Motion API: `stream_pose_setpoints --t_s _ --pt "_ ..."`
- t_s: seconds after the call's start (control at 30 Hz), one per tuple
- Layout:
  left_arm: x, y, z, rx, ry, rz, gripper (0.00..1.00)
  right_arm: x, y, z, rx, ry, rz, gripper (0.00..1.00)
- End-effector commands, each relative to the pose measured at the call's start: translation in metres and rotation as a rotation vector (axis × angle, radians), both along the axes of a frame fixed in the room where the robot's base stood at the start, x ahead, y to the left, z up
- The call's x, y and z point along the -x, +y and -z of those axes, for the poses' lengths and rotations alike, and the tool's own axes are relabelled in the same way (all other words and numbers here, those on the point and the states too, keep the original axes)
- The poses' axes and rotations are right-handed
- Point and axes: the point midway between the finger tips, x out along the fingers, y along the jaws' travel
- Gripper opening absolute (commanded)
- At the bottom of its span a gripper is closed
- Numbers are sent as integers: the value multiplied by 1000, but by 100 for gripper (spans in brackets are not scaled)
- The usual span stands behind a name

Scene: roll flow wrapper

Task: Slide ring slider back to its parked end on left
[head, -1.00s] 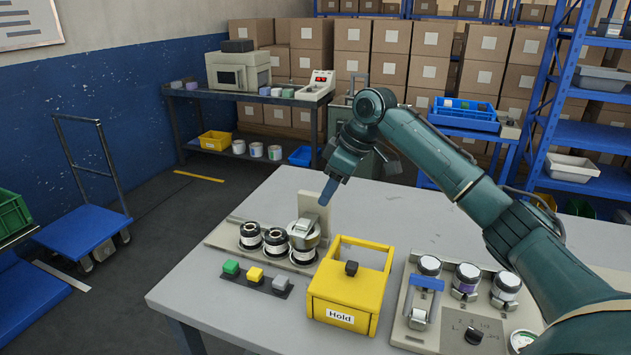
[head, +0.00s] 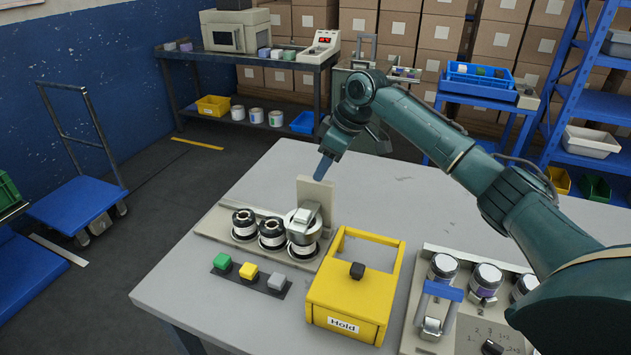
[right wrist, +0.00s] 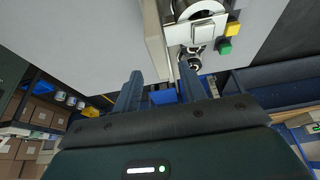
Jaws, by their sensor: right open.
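The ring slider (head: 303,222) is a metallic ring with a light grey block on top. It sits at the right end of a row of dark-and-white rolls, over the rightmost roll, in front of an upright beige plate (head: 318,197). My right gripper (head: 320,178) points down near the top of that plate, behind the slider and apart from its block. The right wrist view shows its two blue fingers (right wrist: 160,90) spread with nothing between them. The slider (right wrist: 202,28) shows beyond the fingertips in that view. My left gripper is out of view.
Green, yellow and grey buttons (head: 248,273) lie in front of the rolls (head: 244,226). A yellow box marked "Hold" (head: 345,318) stands right of them. A second roll fixture with a blue handle (head: 440,291) is at the right. The tabletop behind is clear.

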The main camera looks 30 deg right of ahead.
Motion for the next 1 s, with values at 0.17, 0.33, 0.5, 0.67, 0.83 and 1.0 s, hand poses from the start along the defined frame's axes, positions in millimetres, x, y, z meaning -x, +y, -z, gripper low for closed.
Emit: stream_pose_setpoints --t_s 0.17,0.33,0.5,0.67,0.83,1.0 --pt "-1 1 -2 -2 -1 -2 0 -10 9 33 0 3 -1 42" --pt "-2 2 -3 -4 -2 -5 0 -16 15 53 0 2 1 42" --pt "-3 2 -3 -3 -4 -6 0 -18 16 60 1 -1 0 42" --pt "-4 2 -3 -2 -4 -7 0 -18 17 61 1 -1 0 42" --pt "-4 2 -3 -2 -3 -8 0 -18 17 61 1 -1 0 35" --pt "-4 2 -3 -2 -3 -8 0 -18 16 60 1 -1 0 21"
